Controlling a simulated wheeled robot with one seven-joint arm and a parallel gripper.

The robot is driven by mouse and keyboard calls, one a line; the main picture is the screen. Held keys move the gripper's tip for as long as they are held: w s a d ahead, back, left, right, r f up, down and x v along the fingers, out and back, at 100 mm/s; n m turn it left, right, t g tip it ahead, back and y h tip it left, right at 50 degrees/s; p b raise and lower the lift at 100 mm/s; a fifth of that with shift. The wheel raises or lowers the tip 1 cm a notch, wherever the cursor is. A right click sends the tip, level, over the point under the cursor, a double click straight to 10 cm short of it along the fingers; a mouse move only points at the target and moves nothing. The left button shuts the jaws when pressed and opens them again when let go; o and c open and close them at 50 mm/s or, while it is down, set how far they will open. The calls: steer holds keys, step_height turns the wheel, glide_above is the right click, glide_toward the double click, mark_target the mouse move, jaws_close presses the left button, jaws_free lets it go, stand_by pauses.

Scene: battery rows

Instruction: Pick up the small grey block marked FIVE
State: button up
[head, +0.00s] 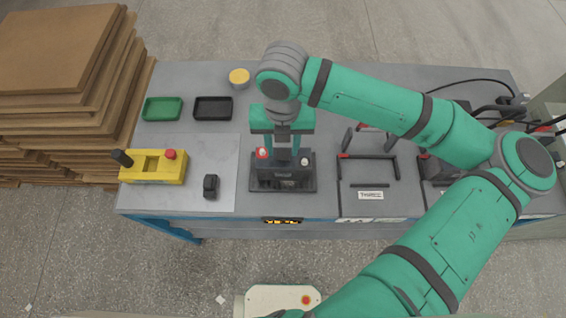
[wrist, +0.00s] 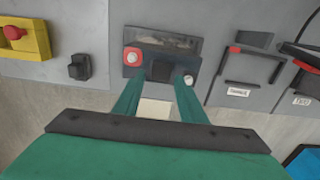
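My gripper (head: 282,160) points down over a dark grey holder (head: 257,184) near the table's front edge. In the wrist view its two green fingers (wrist: 158,78) are apart. A small dark block (wrist: 160,70) in the holder shows between the fingertips, with a gap on each side. A red-ringed terminal and a pale terminal flank it. Another small dark block (head: 210,186) stands on the light mat to the left; it also shows in the wrist view (wrist: 78,67). I cannot read FIVE on either block.
A yellow box (head: 160,170) with a red button sits at the left. Green (head: 162,109) and black (head: 213,108) trays and a yellow-topped tin (head: 239,77) are behind. A bay labelled THREE (head: 370,195) with a dark frame lies right. Cardboard stacks (head: 60,50) stand left of the table.

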mark_target(284, 153)
steer(key=shift+w+d+f, duration=0.1)
steer(key=shift+f, duration=0.85)
steer(key=shift+w+d+f, duration=0.1)
steer(key=shift+f, duration=0.85)
steer(key=shift+w+a, duration=0.1)
steer(key=shift+a, duration=0.05)
jaws_close()
steer(key=shift+r, duration=0.1)
